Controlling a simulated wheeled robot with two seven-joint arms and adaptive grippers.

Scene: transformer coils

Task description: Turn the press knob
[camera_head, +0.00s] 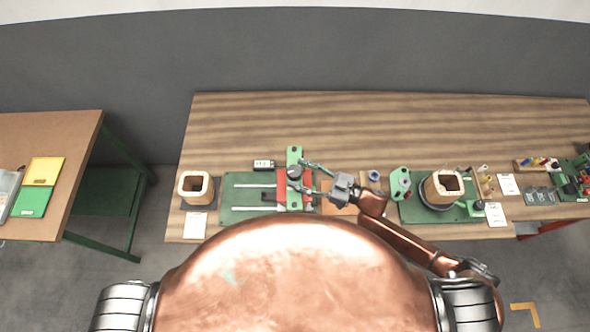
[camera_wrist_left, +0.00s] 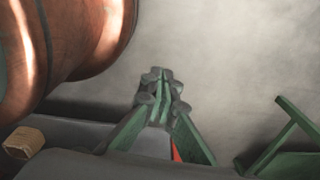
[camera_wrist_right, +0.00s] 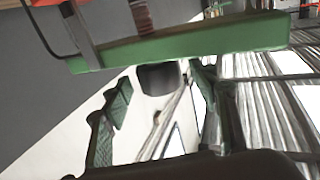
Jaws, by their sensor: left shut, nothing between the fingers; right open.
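The press stands left of centre on the bench in the head view, with a green base (camera_head: 240,211), a red crosspiece (camera_head: 282,188) and a green upright plate (camera_head: 294,154). Its dark round knob (camera_head: 295,172) sits by the plate. My right gripper (camera_head: 301,177) is open and reaches in from the right, its fingers on either side of the knob. In the right wrist view the dark knob (camera_wrist_right: 158,76) shows between the spread fingers; contact cannot be told. My left gripper (camera_wrist_left: 160,80) is shut and empty, seen only in the left wrist view over the grey floor.
A wooden coil (camera_head: 195,188) stands left of the press. Another coil (camera_head: 444,187) sits on a green fixture (camera_head: 412,212) to the right. A small display box (camera_head: 264,165) lies behind the press base. The bench's back strip (camera_head: 380,120) is clear. A side table (camera_head: 75,135) stands left.

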